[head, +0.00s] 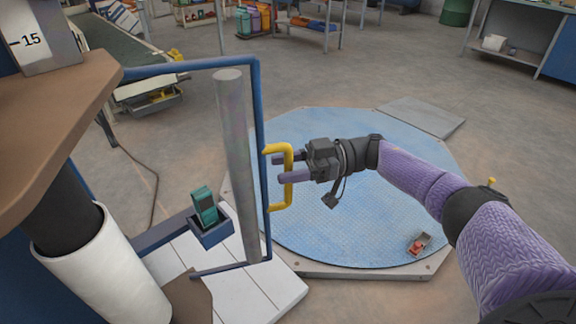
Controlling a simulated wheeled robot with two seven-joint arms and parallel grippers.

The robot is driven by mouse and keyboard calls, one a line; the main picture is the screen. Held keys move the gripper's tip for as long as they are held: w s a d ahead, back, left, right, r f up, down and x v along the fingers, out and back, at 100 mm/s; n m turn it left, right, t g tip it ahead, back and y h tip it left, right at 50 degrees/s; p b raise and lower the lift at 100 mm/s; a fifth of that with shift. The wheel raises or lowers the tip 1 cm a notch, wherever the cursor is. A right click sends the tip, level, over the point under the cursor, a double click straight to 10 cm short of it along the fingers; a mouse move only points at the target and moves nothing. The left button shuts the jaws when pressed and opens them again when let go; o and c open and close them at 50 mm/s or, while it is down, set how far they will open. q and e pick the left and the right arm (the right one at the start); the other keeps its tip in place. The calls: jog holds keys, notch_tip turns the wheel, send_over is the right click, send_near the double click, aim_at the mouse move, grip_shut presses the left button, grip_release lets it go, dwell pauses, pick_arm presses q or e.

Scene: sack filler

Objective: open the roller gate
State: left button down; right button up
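The roller gate is a blue frame (260,105) holding an upright grey roller (238,160). A yellow D-shaped handle (289,194) is fixed to the frame's right post. My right gripper (277,168) reaches in from the right at the handle. Its two purple fingers are apart with a visible gap, and their tips overlap the handle's upright bar. I cannot tell whether they touch it. My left gripper is not in view.
A blue round plate (350,225) with a small red item (418,243) lies on the floor behind the gate. A green device (204,206) sits in a blue holder left of the roller. A brown ledge (50,140) and white spout (105,265) fill the near left.

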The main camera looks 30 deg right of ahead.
jog(key=shift+d, duration=0.35)
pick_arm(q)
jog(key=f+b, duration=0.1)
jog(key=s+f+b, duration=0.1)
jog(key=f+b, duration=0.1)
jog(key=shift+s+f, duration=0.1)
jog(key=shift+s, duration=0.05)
pick_arm(e)
jog(key=v, duration=0.9)
jog(key=shift+s, duration=0.15)
